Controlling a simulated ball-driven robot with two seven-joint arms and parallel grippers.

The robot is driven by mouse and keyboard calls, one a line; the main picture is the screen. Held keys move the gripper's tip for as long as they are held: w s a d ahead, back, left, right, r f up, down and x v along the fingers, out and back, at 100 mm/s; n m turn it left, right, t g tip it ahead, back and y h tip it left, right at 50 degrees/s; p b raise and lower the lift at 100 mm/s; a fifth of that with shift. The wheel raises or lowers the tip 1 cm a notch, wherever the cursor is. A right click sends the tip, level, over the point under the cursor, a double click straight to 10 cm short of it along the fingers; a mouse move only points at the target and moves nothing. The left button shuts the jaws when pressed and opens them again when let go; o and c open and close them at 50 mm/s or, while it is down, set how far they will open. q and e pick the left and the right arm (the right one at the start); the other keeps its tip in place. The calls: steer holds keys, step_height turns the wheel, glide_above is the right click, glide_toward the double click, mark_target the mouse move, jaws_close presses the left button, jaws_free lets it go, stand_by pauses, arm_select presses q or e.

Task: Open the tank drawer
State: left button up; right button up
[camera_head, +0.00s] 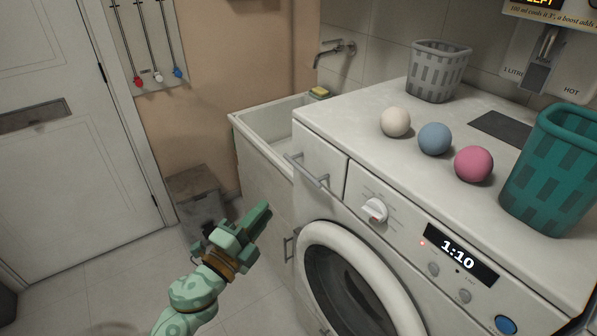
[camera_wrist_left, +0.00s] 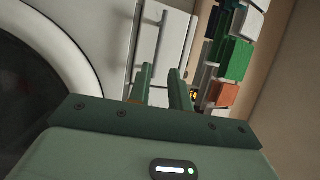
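The tank drawer (camera_head: 330,155) is a white panel with a grey bar handle (camera_head: 307,172), at the upper left corner of the washing machine's front. Its front looks flush with the machine. My green left gripper (camera_head: 262,213) is left of and below the handle, apart from it, in front of the cabinet. In the left wrist view its two fingers (camera_wrist_left: 161,82) stand apart with nothing between them. Beyond them are a white panel (camera_wrist_left: 178,48) and a grey bar handle (camera_wrist_left: 160,30). My right gripper is in neither view.
The washing machine (camera_head: 395,240) has a round door, a dial and a display. White, blue and pink balls (camera_head: 435,139) and a teal basket (camera_head: 553,170) sit on top.

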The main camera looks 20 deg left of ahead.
mark_target(300, 168)
arm_select(q)
steer(key=x, duration=1.5)
steer(key=shift+w+d+f, duration=0.1)
steer(key=shift+f, duration=0.1)
steer(key=shift+c, duration=0.3)
jaws_close()
